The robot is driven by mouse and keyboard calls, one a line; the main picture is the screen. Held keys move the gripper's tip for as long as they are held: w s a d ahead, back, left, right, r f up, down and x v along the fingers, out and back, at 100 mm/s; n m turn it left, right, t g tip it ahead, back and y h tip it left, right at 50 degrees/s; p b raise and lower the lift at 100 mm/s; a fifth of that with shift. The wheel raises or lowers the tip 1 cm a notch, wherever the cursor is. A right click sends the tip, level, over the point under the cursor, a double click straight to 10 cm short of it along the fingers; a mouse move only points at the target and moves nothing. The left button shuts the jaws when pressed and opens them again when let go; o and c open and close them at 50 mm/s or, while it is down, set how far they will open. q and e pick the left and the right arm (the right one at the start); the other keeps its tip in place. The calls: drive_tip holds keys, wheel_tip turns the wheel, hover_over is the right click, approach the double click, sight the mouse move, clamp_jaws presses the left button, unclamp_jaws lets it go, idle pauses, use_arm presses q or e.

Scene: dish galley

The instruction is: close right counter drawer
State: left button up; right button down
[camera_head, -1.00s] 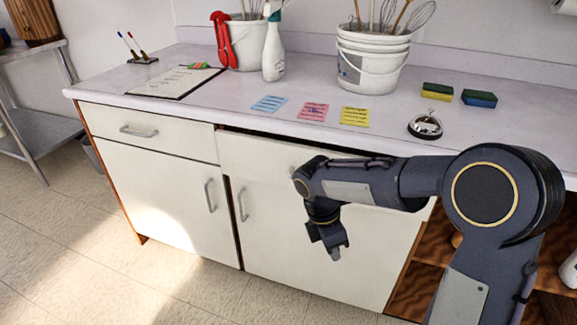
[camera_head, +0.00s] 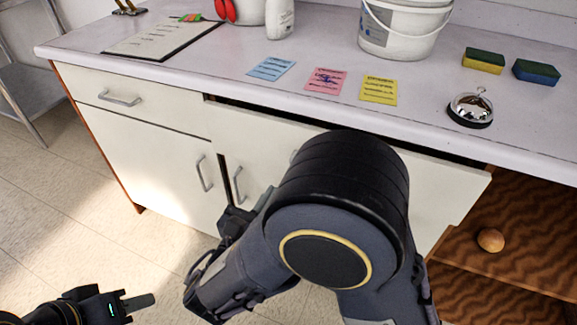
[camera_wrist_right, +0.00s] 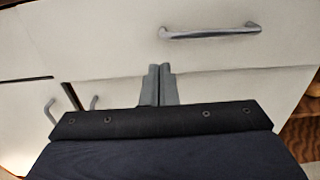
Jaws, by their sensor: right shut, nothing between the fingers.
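The right counter drawer (camera_head: 440,182) is a wide white front under the countertop. A dark gap shows along its top edge, and its front stands out a little from the counter. Its metal handle (camera_wrist_right: 210,33) shows in the right wrist view; in the head view my right arm mostly hides it. My right gripper (camera_wrist_right: 160,85) is shut and empty, its fingertips in front of the lower part of the drawer front, below and left of the handle. I cannot tell whether they touch it. My left gripper (camera_head: 137,303) is low at the left, away from the drawer, its opening unclear.
The left drawer (camera_head: 122,98) looks flush. Door handles (camera_head: 239,185) stick out below. Open wooden shelves (camera_head: 520,230) lie at the right. A bell (camera_head: 470,110), sponges (camera_head: 483,60), notes (camera_head: 325,81) and a bucket (camera_head: 400,35) stand or lie on the counter.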

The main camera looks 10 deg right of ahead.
drive_tip(key=b+x, duration=0.1)
drive_tip(key=x, duration=0.8)
drive_tip(key=shift+w+d, duration=0.15)
drive_tip(key=x, duration=0.4)
drive_tip(key=shift+w+d, duration=0.1)
drive_tip(key=shift+d+r, duration=0.1)
drive_tip(key=shift+r, duration=0.05)
drive_tip(key=shift+w, duration=0.1)
